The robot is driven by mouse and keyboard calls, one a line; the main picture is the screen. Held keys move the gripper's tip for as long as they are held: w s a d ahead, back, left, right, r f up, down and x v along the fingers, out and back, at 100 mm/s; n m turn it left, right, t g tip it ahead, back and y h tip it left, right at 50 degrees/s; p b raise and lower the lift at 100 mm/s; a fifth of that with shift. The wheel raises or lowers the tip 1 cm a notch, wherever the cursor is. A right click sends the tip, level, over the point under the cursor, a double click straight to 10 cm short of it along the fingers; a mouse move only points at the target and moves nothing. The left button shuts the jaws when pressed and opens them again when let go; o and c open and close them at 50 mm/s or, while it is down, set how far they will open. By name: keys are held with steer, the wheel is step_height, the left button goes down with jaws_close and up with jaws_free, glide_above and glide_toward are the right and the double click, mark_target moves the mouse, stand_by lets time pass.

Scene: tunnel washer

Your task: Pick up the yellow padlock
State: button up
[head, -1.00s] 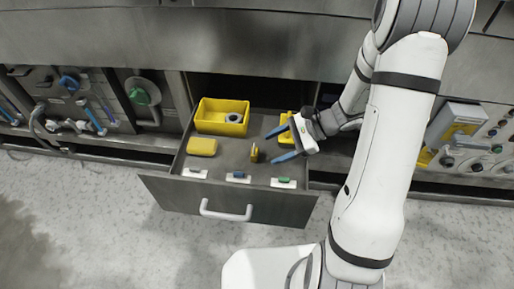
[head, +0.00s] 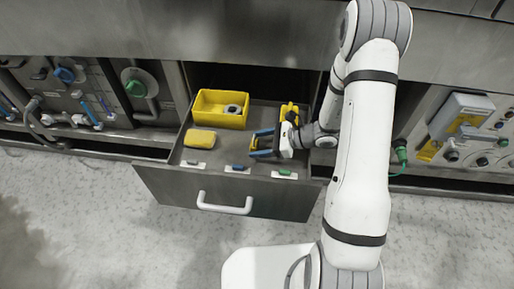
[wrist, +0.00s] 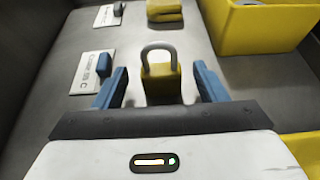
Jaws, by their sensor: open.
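The yellow padlock (wrist: 160,85) with its grey shackle stands upright on the drawer floor in the wrist view. My gripper (wrist: 161,79) is open, with one blue finger on each side of the padlock. Gaps show between the padlock and both fingers. In the head view my gripper (head: 255,146) reaches into the open drawer from the right, and its blue fingers partly hide the padlock there. The padlock's lower end is hidden by my gripper in the wrist view.
A yellow bin (head: 221,108) holding a grey round part stands at the drawer's back left. A yellow block (head: 200,141) lies in front of it. Another yellow item (head: 289,108) lies at the back right. Label cards line the front, behind the drawer handle (head: 225,204).

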steer(key=shift+a, duration=0.15)
steer(key=c, duration=1.1)
step_height(320, 180, up, 10)
steer(key=p, duration=0.3)
steer(key=shift+p, duration=0.3)
